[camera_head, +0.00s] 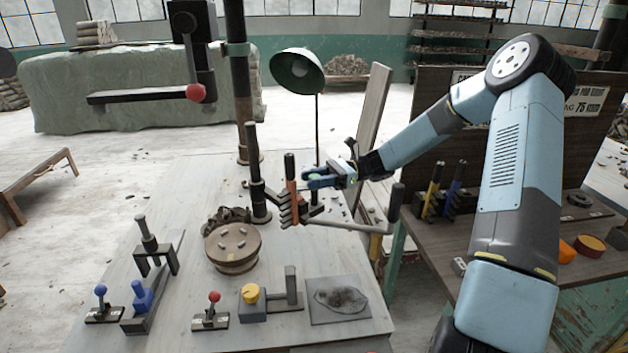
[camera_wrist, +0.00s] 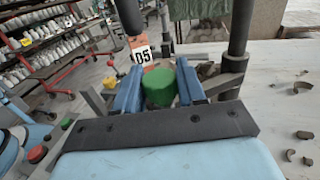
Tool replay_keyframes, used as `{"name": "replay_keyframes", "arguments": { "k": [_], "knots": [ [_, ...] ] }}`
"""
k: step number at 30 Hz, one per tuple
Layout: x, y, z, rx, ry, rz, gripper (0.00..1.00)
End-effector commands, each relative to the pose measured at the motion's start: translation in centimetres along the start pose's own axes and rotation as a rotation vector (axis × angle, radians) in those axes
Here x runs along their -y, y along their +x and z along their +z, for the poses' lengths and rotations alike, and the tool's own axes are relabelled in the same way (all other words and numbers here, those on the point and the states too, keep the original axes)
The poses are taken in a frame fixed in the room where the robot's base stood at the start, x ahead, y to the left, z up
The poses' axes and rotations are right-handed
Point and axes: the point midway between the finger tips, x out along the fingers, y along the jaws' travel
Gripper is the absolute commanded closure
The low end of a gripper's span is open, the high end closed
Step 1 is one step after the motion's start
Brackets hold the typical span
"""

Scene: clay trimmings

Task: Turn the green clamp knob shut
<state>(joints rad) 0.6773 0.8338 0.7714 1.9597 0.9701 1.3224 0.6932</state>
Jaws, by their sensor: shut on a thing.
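The green clamp knob (camera_wrist: 159,88) sits between the two blue fingers of my gripper (camera_wrist: 158,74) in the wrist view, and the fingers are shut on it. In the head view my gripper (camera_head: 318,178) reaches in from the right, beside the dark post at the back of the pale table. The knob is hard to make out there behind the fingers. The wrist view does not show clearly how far the knob is turned.
An orange handle (camera_head: 292,172) stands just left of my gripper. A lever bar (camera_head: 350,229) runs below it. A round turntable (camera_head: 232,250), a yellow knob (camera_head: 250,293) and a red-knobbed lever (camera_head: 213,310) stand nearer on the table. Clay crumbs (camera_wrist: 304,134) lie at the right.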

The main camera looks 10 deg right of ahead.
Motion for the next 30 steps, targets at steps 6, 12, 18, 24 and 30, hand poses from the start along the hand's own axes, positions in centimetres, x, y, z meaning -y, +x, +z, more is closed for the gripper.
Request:
{"name": "replay_keyframes", "arguments": {
  "k": [6, 12, 18, 24, 30],
  "knots": [
    [0.29, 0.04, 0.04, 0.0, -0.004, 0.197, 0.91],
    [0.25, 0.08, 0.06, 0.0, -0.003, 0.366, 0.91],
    [0.23, 0.06, 0.07, -0.001, -0.003, 0.495, 0.91],
    [0.21, 0.02, 0.09, 0.0, -0.003, 0.578, 0.91],
    [0.18, -0.02, 0.1, 0.0, -0.003, 0.616, 0.91]
  ]
}}
